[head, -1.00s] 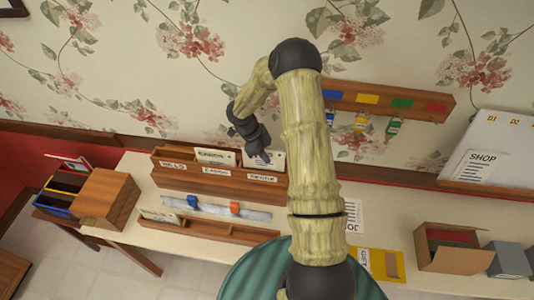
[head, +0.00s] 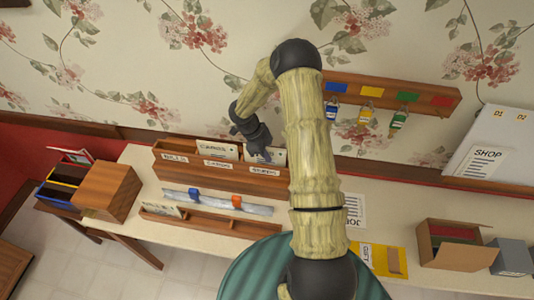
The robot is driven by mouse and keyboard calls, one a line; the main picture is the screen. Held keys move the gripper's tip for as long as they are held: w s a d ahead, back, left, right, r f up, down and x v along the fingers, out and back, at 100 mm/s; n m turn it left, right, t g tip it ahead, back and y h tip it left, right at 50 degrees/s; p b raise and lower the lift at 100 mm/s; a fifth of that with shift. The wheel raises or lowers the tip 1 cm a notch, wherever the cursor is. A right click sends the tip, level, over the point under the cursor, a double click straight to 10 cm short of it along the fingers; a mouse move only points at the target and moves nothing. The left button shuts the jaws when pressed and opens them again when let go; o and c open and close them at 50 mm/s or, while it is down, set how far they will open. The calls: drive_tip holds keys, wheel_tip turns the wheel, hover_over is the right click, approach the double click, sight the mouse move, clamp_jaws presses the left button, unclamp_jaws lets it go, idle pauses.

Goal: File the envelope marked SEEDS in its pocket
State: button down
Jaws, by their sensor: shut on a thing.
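The wooden pocket rack (head: 225,178) stands at the back of the table, with front labels that read BILLS, CARDS and SEEDS from left to right. My gripper (head: 264,157) is shut on a pale envelope (head: 279,157) at the rack's right pocket, behind the SEEDS label (head: 264,171). The envelope's lower part is hidden by the rack front. I cannot tell how deep it sits, and its marking is not readable. Another envelope, marked CARDS (head: 217,148), stands in the middle pocket.
A low wooden tray (head: 210,222) with a pale envelope (head: 165,210) lies in front. An open carton (head: 455,247) stands right.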

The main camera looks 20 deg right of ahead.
drive_tip(key=c, duration=1.5)
unclamp_jaws()
drive_tip(key=shift+r, duration=0.1)
drive_tip(key=b+v, duration=0.3)
drive_tip(key=v, duration=1.4)
drive_tip(key=shift+w+a+b, duration=0.15)
drive_tip(key=shift+a+b, duration=0.05)
drive_tip(key=shift+b, duration=0.2)
